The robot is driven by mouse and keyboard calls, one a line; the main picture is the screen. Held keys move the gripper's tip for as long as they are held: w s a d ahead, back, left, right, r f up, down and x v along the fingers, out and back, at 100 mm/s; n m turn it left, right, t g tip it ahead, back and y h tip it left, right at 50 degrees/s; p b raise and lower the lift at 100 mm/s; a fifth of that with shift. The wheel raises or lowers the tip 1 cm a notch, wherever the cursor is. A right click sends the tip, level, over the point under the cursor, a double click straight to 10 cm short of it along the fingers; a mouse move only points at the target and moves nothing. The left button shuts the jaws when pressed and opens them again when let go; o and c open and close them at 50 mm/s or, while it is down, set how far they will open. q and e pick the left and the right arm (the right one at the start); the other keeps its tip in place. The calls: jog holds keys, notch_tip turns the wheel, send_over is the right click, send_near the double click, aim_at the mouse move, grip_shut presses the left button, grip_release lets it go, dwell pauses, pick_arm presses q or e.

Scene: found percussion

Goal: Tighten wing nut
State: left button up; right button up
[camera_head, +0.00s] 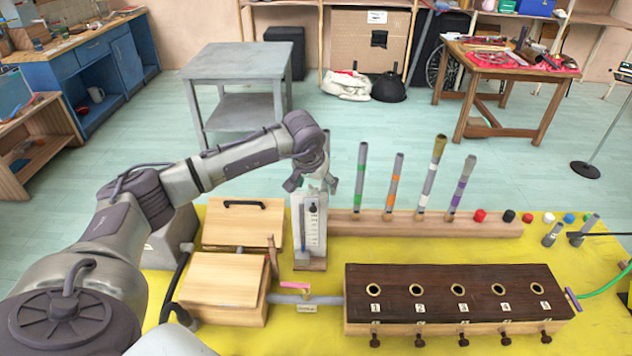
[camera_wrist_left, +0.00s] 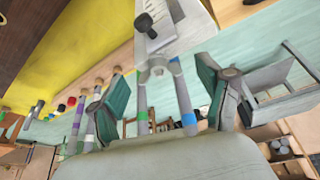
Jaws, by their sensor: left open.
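A white upright gauge panel (camera_head: 312,228) with a scale and a black knob (camera_head: 313,208) stands on a small wooden foot. In the left wrist view the black knob (camera_wrist_left: 145,23) sticks out of the panel. A small grey forked piece (camera_wrist_left: 157,69), which looks like the wing nut, shows at the panel's top end. My left gripper (camera_head: 313,183) is at the top of the panel, pointing down. Its fingers (camera_wrist_left: 166,98) are open, one on each side of the grey piece, with gaps to it. In the head view the gripper hides this piece. My right gripper is not in view.
Several banded tubes (camera_head: 394,185) stand in a wooden rail (camera_head: 485,228) just right of the gripper. Two wooden boxes (camera_head: 240,222) (camera_head: 225,280) are to the left. A dark-topped block (camera_head: 450,280) with holes lies at the front right on the yellow surface (camera_head: 600,262).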

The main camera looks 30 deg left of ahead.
pick_arm(q)
jog(key=c, duration=1.2)
jog(key=shift+f+m+b, duration=0.1)
jog(key=shift+m+b, duration=0.2)
jog(key=shift+a+m+h+b, duration=0.15)
jog(key=shift+m+h+b, duration=0.4)
jog(key=shift+m, duration=0.55)
jog(key=shift+m+h, duration=0.25)
jog(key=shift+m, duration=0.35)
jog(key=o, duration=1.2)
jog(key=shift+c, duration=0.2)
